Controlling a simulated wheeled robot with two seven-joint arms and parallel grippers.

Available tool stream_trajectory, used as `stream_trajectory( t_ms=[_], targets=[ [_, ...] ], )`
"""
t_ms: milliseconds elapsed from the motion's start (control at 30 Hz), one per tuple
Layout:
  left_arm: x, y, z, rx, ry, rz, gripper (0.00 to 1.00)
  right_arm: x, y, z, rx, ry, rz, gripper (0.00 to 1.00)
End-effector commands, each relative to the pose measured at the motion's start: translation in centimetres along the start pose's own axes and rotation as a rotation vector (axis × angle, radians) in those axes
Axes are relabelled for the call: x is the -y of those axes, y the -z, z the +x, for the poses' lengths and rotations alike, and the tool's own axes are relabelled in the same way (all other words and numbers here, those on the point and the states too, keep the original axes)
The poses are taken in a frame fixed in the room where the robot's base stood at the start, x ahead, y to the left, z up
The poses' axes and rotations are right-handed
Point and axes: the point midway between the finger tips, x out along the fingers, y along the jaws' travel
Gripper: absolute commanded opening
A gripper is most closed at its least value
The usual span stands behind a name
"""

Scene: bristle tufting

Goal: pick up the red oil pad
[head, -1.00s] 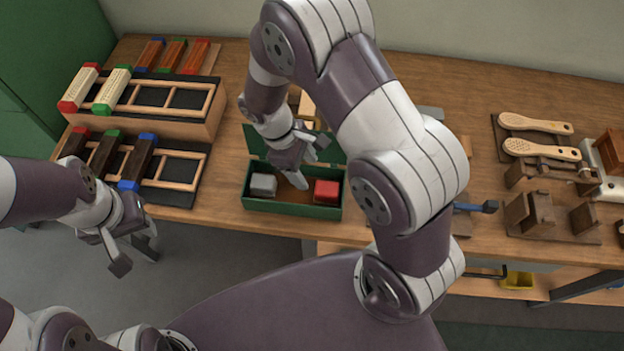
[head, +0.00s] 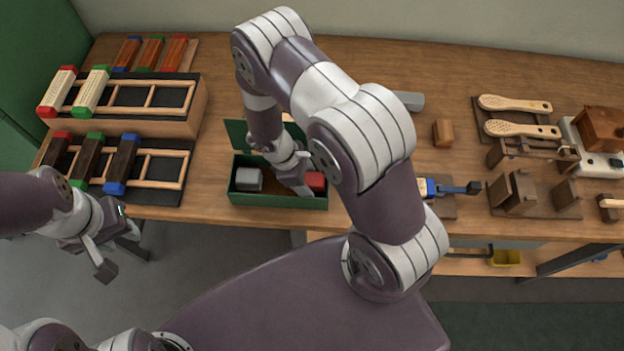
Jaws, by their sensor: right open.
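The red oil pad (head: 316,181) lies in the right end of an open green box (head: 270,201) on the workbench. My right gripper (head: 304,189) is open and reaches down into the box, its fingers at the left side of the red pad and covering part of it. I cannot tell whether a finger touches the pad. A grey pad (head: 247,180) sits in the left end of the box. My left gripper (head: 121,259) is open and empty, in front of the bench edge at the left, well away from the box.
Racks with brush blocks (head: 150,125) stand on the bench at left. At right are a blue-handled tool (head: 455,188), wooden brush bodies (head: 515,103) and a wooden fixture (head: 520,195). My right arm hides part of the bench behind the box.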

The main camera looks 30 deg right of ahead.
Motion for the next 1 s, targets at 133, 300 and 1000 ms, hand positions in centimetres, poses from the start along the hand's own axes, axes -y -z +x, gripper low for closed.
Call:
stream_trajectory(
  t_ms=[133,300,1000],
  targets=[
    [0.0,0.0,0.0,0.000,0.000,0.000,0.39,0.0,0.0,0.0,0.000,-0.001,0.000,0.62],
    [0.0,0.0,0.0,0.000,0.000,0.000,0.39,0.0,0.0,-0.1,0.000,-0.001,0.000,0.22],
    [0.0,0.0,0.1,0.000,0.000,0.000,0.39,-0.1,-3.6,-8.8,-0.001,-0.003,0.001,0.17]
  ],
)
